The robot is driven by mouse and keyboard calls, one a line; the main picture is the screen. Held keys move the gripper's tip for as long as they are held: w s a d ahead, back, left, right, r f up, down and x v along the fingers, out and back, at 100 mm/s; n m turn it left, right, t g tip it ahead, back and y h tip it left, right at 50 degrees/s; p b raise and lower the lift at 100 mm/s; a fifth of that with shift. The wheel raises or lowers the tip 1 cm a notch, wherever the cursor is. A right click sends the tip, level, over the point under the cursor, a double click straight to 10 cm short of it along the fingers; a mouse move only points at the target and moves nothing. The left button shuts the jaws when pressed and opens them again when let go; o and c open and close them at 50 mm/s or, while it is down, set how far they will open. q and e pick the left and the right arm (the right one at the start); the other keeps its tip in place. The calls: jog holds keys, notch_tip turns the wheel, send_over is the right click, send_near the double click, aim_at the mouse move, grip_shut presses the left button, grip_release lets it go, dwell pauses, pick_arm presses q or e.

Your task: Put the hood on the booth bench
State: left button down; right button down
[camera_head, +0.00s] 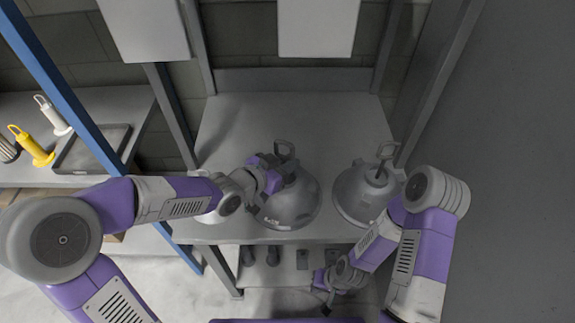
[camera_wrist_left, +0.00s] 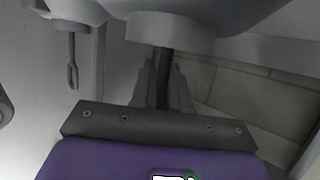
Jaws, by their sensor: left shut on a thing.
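A grey dome-shaped hood (camera_head: 288,212) with a loop handle on top is at the front middle of the booth bench (camera_head: 290,120). My left gripper (camera_head: 277,172) is shut on this hood near its top, just below the loop. I cannot tell whether its rim touches the bench. In the left wrist view, the gripper's fingers (camera_wrist_left: 165,85) reach up to a grey rounded part (camera_wrist_left: 170,30) of the hood. A second grey hood (camera_head: 358,198) is to its right, with a dark hook at its handle. My right gripper (camera_head: 325,298) is low, in front of the bench; its jaws are too small to read.
Grey posts (camera_head: 170,105) and a blue post (camera_head: 75,90) stand left of the bench. A side counter holds a dark tray (camera_head: 92,150), a yellow tool (camera_head: 32,147) and a white tool (camera_head: 52,115). The back of the bench is clear. A grey wall (camera_head: 510,150) closes the right side.

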pick_arm(q)
jog(key=shift+f, duration=0.1)
jog(key=c, duration=1.1)
grip_release()
jog(key=shift+s+a+r, duration=0.1)
jog(key=shift+a+r, duration=0.05)
jog(key=shift+r, duration=0.2)
jog(key=p+v, duration=0.5)
jog(key=v, duration=0.6)
jog(key=shift+s+a, duration=0.15)
jog(key=shift+s, duration=0.15)
